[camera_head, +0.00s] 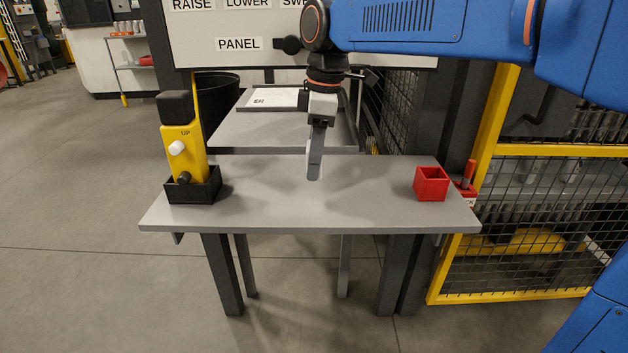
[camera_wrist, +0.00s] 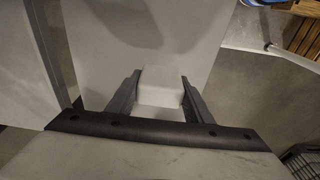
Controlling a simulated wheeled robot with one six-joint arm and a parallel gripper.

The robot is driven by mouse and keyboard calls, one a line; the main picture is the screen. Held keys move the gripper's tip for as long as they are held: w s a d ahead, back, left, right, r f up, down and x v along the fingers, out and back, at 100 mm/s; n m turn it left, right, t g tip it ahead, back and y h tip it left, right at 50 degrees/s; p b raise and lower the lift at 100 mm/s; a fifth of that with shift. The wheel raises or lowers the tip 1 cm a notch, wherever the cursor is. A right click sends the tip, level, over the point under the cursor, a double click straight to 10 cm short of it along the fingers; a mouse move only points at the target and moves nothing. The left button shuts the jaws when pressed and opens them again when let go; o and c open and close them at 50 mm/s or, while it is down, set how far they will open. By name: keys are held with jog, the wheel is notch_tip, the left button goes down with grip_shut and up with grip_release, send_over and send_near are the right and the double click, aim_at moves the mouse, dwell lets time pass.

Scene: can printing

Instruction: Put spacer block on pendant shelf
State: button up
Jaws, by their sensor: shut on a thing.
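The spacer block (camera_wrist: 160,88) is a pale grey block between the two fingers of my gripper (camera_wrist: 159,84) in the wrist view. My gripper (camera_head: 315,172) is shut on it and points down over the middle of the grey pendant shelf (camera_head: 270,195) in the head view. There the near finger hides most of the block, and I cannot tell the gap between it and the shelf. A yellow pendant (camera_head: 187,150) marked UP stands in a black holder (camera_head: 205,188) at the shelf's left end.
A red open box (camera_head: 431,184) stands near the shelf's right end. Another grey surface (camera_head: 235,133) with a printed sheet (camera_head: 270,98) lies behind. A white sign panel (camera_head: 235,45) rises at the back. Yellow-framed mesh fencing (camera_head: 540,215) stands right. The shelf's middle is clear.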

jog(key=shift+f, duration=2.55)
jog(key=shift+f, duration=0.15)
jog(key=o, duration=1)
jog(key=r, duration=0.4)
jog(key=d+r, duration=0.1)
jog(key=r, duration=0.7)
jog(key=shift+d+r, duration=0.15)
jog(key=shift+d, duration=0.1)
jog(key=shift+s, duration=0.1)
